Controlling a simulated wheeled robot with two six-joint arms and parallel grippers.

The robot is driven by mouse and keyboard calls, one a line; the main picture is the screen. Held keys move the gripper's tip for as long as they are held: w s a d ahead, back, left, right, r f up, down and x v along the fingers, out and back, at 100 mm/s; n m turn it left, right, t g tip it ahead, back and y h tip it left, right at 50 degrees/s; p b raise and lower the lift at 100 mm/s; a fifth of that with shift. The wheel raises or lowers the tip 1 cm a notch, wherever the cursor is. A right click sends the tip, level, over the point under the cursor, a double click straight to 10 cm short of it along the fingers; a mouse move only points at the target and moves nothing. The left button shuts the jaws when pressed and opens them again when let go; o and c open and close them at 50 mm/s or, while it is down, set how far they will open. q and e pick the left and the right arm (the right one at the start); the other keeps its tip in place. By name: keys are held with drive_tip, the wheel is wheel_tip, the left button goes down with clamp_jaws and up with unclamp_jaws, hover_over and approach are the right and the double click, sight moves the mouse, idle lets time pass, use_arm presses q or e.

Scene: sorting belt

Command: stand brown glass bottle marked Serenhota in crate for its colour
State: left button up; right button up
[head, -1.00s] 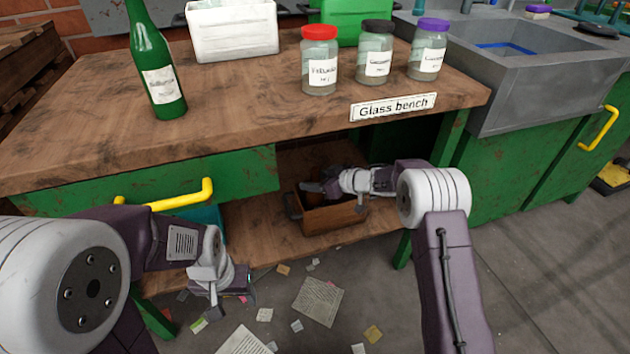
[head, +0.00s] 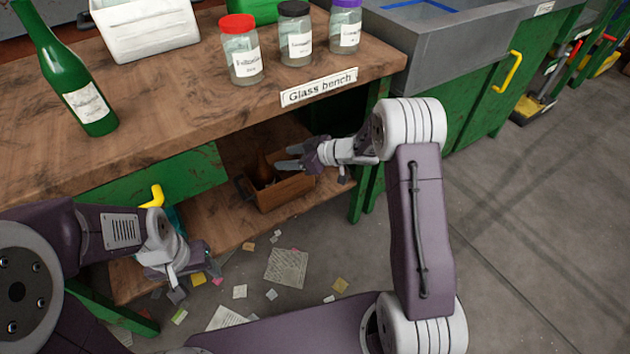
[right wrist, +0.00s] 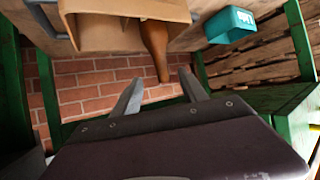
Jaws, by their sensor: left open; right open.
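A brown bottle (head: 265,168) is in a brown crate (head: 284,194) on the shelf under the bench. The right wrist view also shows the bottle (right wrist: 156,46), its neck sticking out past the crate's wall (right wrist: 95,37); it looks upright, and no label is readable. My right gripper (head: 288,158) is open and empty beside the bottle, to its right. In the right wrist view its fingers (right wrist: 160,88) are spread, with the bottle's neck beyond them and apart from them. My left gripper (head: 188,282) is low in front of the bench, open, with nothing seen in it.
On the bench top (head: 180,108) stand a green bottle (head: 75,85), a white crate (head: 148,28) and jars with red (head: 242,52), black (head: 296,38) and purple (head: 345,28) lids. A teal box (right wrist: 230,24) is near the brown crate. Papers (head: 287,267) litter the floor.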

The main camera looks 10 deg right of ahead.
drive_tip(key=s+d+r+m+t+h, duration=0.1)
drive_tip(key=s+d+r+m+h, duration=0.15)
drive_tip(key=d+m+h, duration=0.4)
drive_tip(key=s+d+f+m+g+h, duration=0.1)
drive_tip(key=s+f+m+g, duration=0.1)
drive_tip(key=s, duration=1.1)
drive_tip(key=s+d+f+m+g+h, duration=0.1)
drive_tip(key=s+g, duration=0.4)
drive_tip(key=s, duration=0.8)
drive_tip(key=shift+d+f+m+h, duration=0.35)
drive_tip(key=shift+d+f+m, duration=0.1)
drive_tip(key=shift+d+f, duration=0.05)
drive_tip(key=shift+s, duration=0.1)
wheel_tip(320, 180, up, 40)
drive_tip(key=p, duration=4)
